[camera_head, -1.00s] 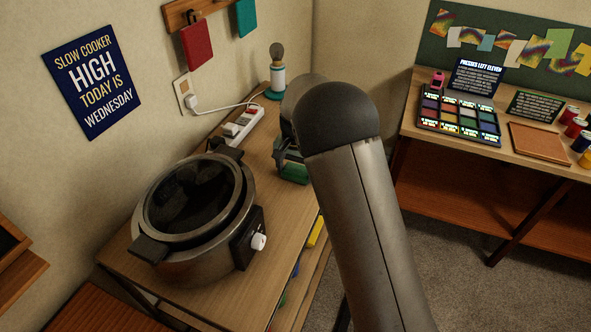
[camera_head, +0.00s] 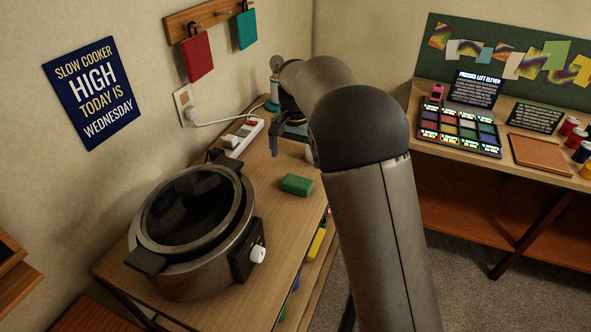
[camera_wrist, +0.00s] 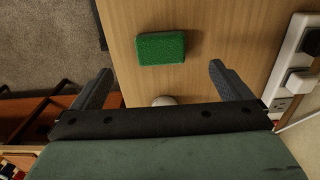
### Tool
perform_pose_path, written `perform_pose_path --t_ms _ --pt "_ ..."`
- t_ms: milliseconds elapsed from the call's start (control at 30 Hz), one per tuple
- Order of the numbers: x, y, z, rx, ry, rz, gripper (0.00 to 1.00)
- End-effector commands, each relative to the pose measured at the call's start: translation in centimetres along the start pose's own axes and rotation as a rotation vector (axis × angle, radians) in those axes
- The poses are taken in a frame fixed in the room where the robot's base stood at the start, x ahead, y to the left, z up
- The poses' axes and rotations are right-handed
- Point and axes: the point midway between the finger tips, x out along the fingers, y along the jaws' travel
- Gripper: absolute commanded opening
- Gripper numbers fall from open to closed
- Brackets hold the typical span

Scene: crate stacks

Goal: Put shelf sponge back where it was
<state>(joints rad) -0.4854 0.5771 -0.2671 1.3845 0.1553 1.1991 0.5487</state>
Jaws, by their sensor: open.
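A green sponge (camera_head: 297,185) lies flat on the wooden tabletop (camera_head: 262,210), right of the slow cooker. It also shows whole in the wrist view (camera_wrist: 161,48), with nothing touching it. My gripper (camera_head: 276,140) is behind the sponge in the head view, near the power strip, and partly hidden by my arm. In the wrist view my gripper (camera_wrist: 160,71) has its fingers wide apart with nothing between the tips; the sponge lies beyond them. Below the tabletop is a lower shelf with a yellow item (camera_head: 316,244) and other coloured items, mostly hidden.
The slow cooker (camera_head: 168,262) fills the table's front left. A power strip (camera_head: 242,138) with a plugged cable lies along the wall. A small white object (camera_wrist: 163,100) sits near my gripper. A second table with a paint palette (camera_head: 459,126) stands at the right.

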Motion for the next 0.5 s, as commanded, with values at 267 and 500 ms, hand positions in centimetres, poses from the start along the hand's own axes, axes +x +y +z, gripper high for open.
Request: perform_pose_path --t_ms 267,500 --pt "-1.9 0.0 0.0 0.000 -0.001 0.000 0.98" --pt "-3.3 4.1 1.3 -0.013 -0.007 -0.021 0.98"
